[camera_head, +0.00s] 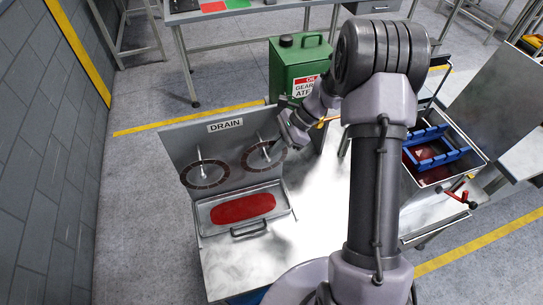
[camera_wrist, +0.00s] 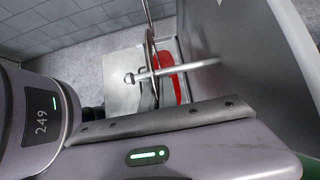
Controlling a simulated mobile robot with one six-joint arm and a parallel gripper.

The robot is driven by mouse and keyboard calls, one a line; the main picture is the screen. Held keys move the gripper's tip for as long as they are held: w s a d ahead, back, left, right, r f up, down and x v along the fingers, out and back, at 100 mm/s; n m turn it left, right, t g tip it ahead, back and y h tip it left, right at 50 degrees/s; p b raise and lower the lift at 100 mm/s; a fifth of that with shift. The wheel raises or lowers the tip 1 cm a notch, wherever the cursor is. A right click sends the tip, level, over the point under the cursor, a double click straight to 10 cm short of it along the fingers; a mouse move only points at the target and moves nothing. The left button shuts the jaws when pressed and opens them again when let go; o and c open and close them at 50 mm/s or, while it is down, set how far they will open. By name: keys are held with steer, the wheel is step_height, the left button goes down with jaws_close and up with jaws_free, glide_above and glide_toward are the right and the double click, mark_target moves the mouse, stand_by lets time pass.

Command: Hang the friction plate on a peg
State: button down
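The panel marked DRAIN (camera_head: 178,151) stands behind a tray and bears two pale pegs. One dark friction plate (camera_head: 184,181) is at the left peg (camera_head: 201,163). A second ring-shaped friction plate (camera_head: 246,164) is at the right peg (camera_head: 261,146), whose tip shows within the ring's outline. My gripper (camera_head: 287,143) is at the right edge of this second plate. In the wrist view a peg (camera_wrist: 185,69) crosses a ring seen nearly edge-on (camera_wrist: 155,96). The fingertips are not clear, so I cannot tell whether they grip the plate.
The tray (camera_head: 284,204) with red liquid and a front handle lies below the plates. A green canister (camera_head: 287,69) stands behind the panel. At the right is a metal bin with a blue crate (camera_head: 437,154). The white bench top (camera_head: 320,215) has clear room.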

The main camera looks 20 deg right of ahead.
steer(key=shift+f, duration=0.55)
steer(key=c, duration=2.1)
jaws_free()
steer(key=o, duration=0.5)
steer(key=shift+p+v, duration=1.25)
steer(key=shift+v, duration=0.75)
steer(key=shift+p+v, duration=1)
steer(key=shift+v, duration=0.5)
